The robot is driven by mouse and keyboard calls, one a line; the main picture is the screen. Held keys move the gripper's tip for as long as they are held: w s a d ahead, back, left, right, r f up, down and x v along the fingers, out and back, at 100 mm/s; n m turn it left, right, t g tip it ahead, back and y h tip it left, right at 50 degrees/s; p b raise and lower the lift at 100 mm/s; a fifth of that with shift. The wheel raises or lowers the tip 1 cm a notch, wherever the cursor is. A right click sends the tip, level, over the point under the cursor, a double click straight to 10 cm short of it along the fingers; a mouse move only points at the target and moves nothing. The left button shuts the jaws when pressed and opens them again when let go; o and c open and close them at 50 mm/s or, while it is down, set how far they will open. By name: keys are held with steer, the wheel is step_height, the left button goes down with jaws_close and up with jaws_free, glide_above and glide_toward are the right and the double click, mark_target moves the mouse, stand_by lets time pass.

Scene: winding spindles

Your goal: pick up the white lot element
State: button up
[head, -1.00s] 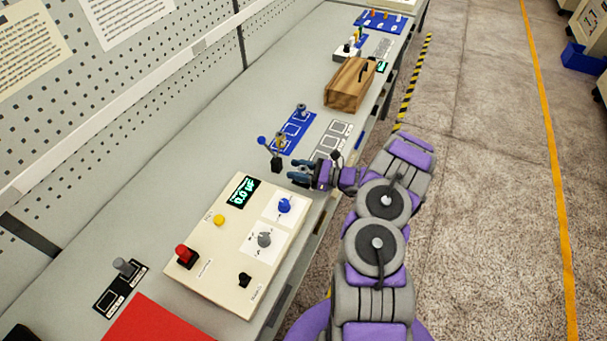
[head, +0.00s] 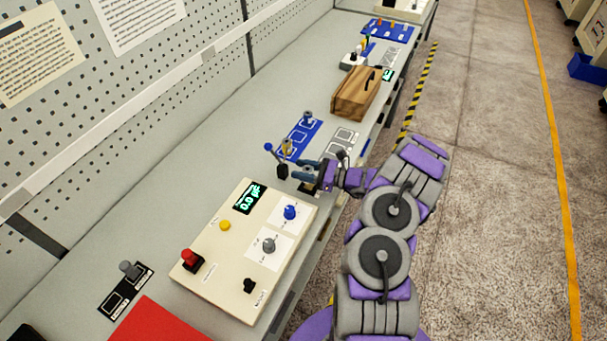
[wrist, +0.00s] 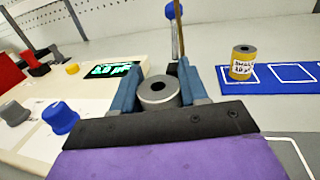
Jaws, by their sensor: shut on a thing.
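In the wrist view, a pale grey-white cylinder (wrist: 158,91) with a dark hole in its top sits between the two blue fingers of my gripper (wrist: 158,88). The fingers press on it from both sides. Its lower part is hidden by the gripper. In the head view, my gripper (head: 305,174) is over the bench beside the far right corner of the cream console; the cylinder cannot be made out there. A yellow spool (wrist: 243,63) with a white label stands on the blue mat (wrist: 273,84), to the right of my gripper and apart from it.
The cream console (head: 215,255) has a lit display, knobs and a red button. A blue-ended lever (head: 268,147) stands close to my gripper. Another spool (head: 308,118) stands farther on the mat. A wooden box (head: 357,95) lies beyond. A grey outlined mat (head: 343,140) is near the bench edge.

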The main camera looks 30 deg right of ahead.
steer(key=s+d+r+p, duration=0.1)
steer(key=s+d, duration=0.2)
steer(key=s, duration=0.4)
steer(key=s+d+p, duration=0.1)
steer(key=s+d, duration=0.1)
steer(key=s, duration=0.5)
steer(key=w+a+r, duration=0.6)
steer(key=w+a, duration=0.1)
steer(key=a, duration=0.3)
steer(key=w+a+r+n+g+y+b, duration=0.1)
steer(key=w+a+r, duration=0.6)
steer(key=a, duration=0.3)
steer(key=shift+w+r, duration=0.2)
steer(key=shift+w, duration=0.2)
